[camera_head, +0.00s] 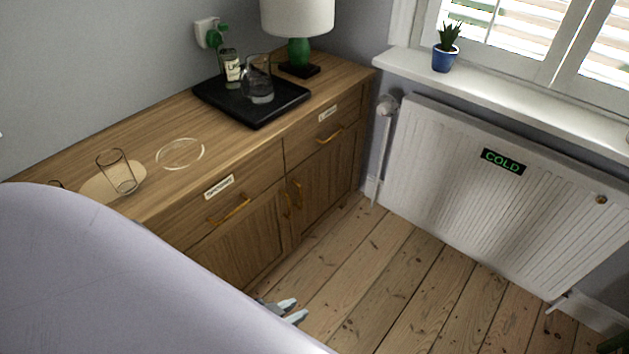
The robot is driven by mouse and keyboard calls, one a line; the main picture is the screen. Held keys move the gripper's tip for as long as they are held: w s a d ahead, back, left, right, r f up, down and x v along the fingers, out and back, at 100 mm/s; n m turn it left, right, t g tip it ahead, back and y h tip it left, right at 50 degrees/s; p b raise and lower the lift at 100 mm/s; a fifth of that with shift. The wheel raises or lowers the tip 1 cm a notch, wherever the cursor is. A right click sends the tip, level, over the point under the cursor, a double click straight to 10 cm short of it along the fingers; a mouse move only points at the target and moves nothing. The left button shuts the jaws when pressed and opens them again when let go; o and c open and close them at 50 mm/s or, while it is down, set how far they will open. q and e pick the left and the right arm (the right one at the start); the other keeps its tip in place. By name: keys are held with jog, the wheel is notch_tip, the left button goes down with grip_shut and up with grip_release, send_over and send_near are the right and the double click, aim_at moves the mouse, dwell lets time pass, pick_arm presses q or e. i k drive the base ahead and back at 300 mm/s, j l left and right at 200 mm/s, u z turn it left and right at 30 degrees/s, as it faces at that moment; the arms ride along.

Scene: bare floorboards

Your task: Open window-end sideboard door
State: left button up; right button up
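The wooden sideboard (130,170) stands along the left wall, with its far right end near the window. Its window-end door (330,180) sits below the right-hand drawer and looks shut. My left gripper (292,311) shows low in the picture, over the floorboards in front of the sideboard, apart from both handles. Its two pale fingertips are separated with nothing visible between them; the rest is hidden behind my pale arm. My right gripper is out of view.
On the sideboard top are a black tray (265,112) with a bottle and glass jug, a lamp (298,25), and a glass (117,172). A white radiator (500,180) stands under the window sill. The floorboards (400,270) between are clear.

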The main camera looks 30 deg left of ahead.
aim_at(317, 186)
jog(key=i+u, duration=0.2)
jog(key=i, duration=0.25)
jog(key=i+l+u, duration=0.25)
jog(key=i, duration=0.2)
